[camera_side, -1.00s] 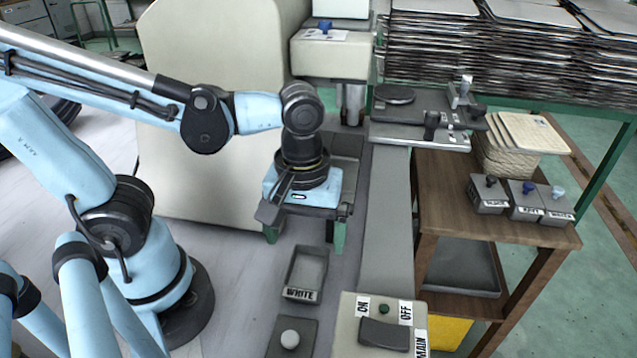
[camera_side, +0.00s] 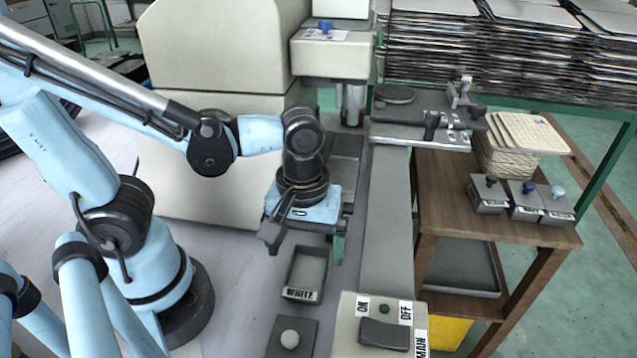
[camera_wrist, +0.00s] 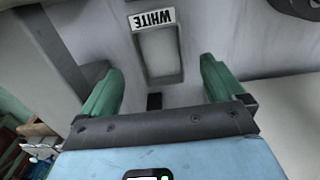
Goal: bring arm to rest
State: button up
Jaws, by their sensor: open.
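My gripper (camera_side: 305,248) hangs with its green fingers down, just behind the grey tray labelled WHITE (camera_side: 305,270). In the wrist view, my gripper (camera_wrist: 158,90) has its two green fingers wide apart with nothing between them. The WHITE tray (camera_wrist: 158,50) shows beyond the fingertips there, and it looks empty. The light-blue wrist body hides part of the surface behind my gripper in the side view.
A control box (camera_side: 380,325) with ON and OFF labels stands at the front. A panel with a white knob (camera_side: 290,340) is beside it. A cream machine (camera_side: 220,110) stands behind. A wooden shelf (camera_side: 450,180) at right holds several small labelled boxes.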

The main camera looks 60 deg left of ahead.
aim_at(307, 283)
jog(key=shift+f, duration=3.15)
jog(key=shift+r, duration=2.25)
jog(key=s+d+r, duration=0.3)
jog(key=s+d, duration=0.1)
jog(key=s, duration=0.1)
jog(key=shift+r, duration=0.3)
